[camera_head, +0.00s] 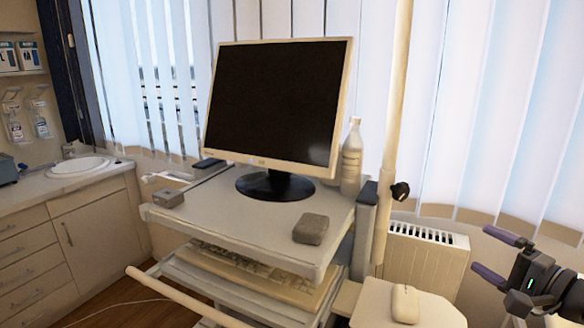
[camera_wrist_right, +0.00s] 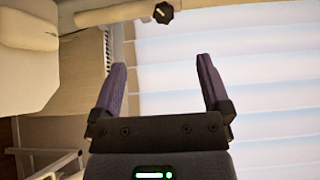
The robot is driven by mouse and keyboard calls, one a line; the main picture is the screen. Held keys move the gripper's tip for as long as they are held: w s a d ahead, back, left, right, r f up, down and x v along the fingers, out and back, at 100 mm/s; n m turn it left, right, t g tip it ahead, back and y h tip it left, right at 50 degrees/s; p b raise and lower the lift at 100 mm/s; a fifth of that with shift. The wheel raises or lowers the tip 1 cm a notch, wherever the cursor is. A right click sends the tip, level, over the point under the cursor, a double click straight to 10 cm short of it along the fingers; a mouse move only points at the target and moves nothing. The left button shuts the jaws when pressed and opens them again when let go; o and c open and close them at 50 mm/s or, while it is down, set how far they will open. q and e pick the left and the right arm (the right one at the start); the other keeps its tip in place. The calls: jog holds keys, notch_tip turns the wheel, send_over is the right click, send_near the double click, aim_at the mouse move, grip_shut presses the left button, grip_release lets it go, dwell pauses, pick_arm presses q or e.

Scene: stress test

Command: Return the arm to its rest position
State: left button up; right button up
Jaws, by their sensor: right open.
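My right gripper (camera_head: 497,256) is at the right edge of the head view, in front of the window blinds and to the right of the radiator. Its two purple fingers are apart with nothing between them. In the right wrist view the open fingers (camera_wrist_right: 162,80) point toward the blinds and a pale pole. The gripper touches nothing that I can see. My left gripper is not in the head view.
A cart (camera_head: 235,225) holds a monitor (camera_head: 275,100), a white bottle (camera_head: 352,158) and a grey block (camera_head: 311,229). A mouse (camera_head: 405,303) lies on a side tray. A radiator (camera_head: 425,262) stands behind. A sink counter (camera_head: 50,190) is at left.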

jog(key=s+a+f+n+g+h, duration=0.1)
jog(key=s+a+f+n+g, duration=0.35)
jog(key=a+f, duration=0.35)
jog(key=s+a+f+n+g+h, duration=0.1)
jog(key=s+a+f+n+g, duration=0.35)
jog(key=f, duration=0.65)
jog(key=s+a+f+n+g+h, duration=0.25)
jog(key=s+a, duration=0.25)
jog(key=s, duration=0.3)
jog(key=s+a+f+n+g+h, duration=0.15)
jog(key=s+a+n, duration=0.3)
jog(key=s, duration=0.45)
notch_tip(320, 180, down, 22)
jog(key=s+g+b, duration=0.2)
jog(key=b, duration=0.2)
pick_arm(q)
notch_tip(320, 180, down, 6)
jog(key=b, duration=0.2)
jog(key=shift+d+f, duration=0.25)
pick_arm(e)
jog(key=s+d+f+g+h, duration=0.1)
jog(key=s+d+f, duration=0.2)
jog(key=s+f, duration=1)
